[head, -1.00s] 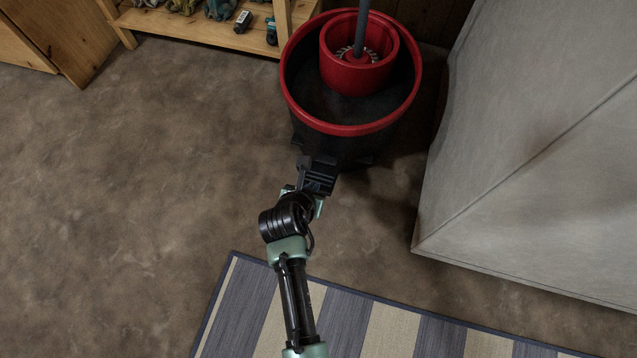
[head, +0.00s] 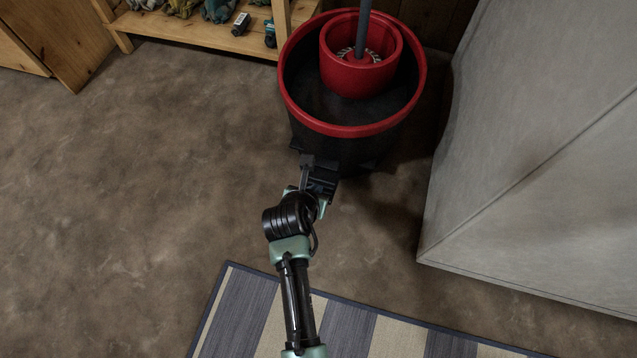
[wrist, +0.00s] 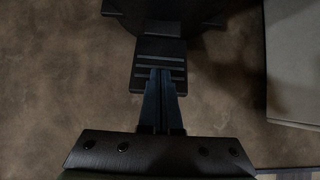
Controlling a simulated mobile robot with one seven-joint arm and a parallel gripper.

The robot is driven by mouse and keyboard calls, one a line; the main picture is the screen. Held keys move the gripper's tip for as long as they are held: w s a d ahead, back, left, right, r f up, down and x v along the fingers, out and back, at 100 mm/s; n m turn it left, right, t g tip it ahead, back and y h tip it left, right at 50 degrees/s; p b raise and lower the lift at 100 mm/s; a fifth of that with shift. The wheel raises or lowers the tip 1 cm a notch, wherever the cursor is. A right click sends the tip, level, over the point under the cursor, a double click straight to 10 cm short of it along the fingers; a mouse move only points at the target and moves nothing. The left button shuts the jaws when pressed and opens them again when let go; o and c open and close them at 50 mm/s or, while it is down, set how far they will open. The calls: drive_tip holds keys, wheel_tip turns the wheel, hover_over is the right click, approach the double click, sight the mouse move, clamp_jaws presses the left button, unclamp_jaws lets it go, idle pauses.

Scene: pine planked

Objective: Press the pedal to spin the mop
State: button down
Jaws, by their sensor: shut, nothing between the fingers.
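The mop bucket (head: 340,131) is black with a red rim and stands on the floor at top centre of the head view. A red spin basket (head: 357,80) sits inside it, with the mop's grey pole (head: 363,30) rising from it. The black ridged pedal (head: 324,185) sticks out at the bucket's near foot; the wrist view shows its pale stripes (wrist: 160,57). My gripper (head: 307,174) is at the pedal, fingers together and empty. In the wrist view its fingertips (wrist: 161,72) overlap the pedal's near part. I cannot tell whether they touch it.
A pale grey box-like block (head: 540,160) stands to the right. A wooden shelf (head: 200,32) with gloves and small items is at the back left. A striped rug (head: 345,335) lies at the front. The brown floor to the left is clear.

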wheel_tip(320, 180, down, 2)
drive_tip(key=shift+f+b, duration=0.15)
drive_tip(key=shift+b, duration=0.25)
drive_tip(key=s+p, duration=0.2)
drive_tip(key=s+a+r+p, duration=0.1)
drive_tip(key=p, duration=0.1)
drive_tip(key=shift+r, duration=0.1)
drive_tip(key=p+v, duration=1)
drive_tip(key=v, duration=0.2)
drive_tip(key=shift+s+r, duration=0.3)
drive_tip(key=shift+a, duration=0.15)
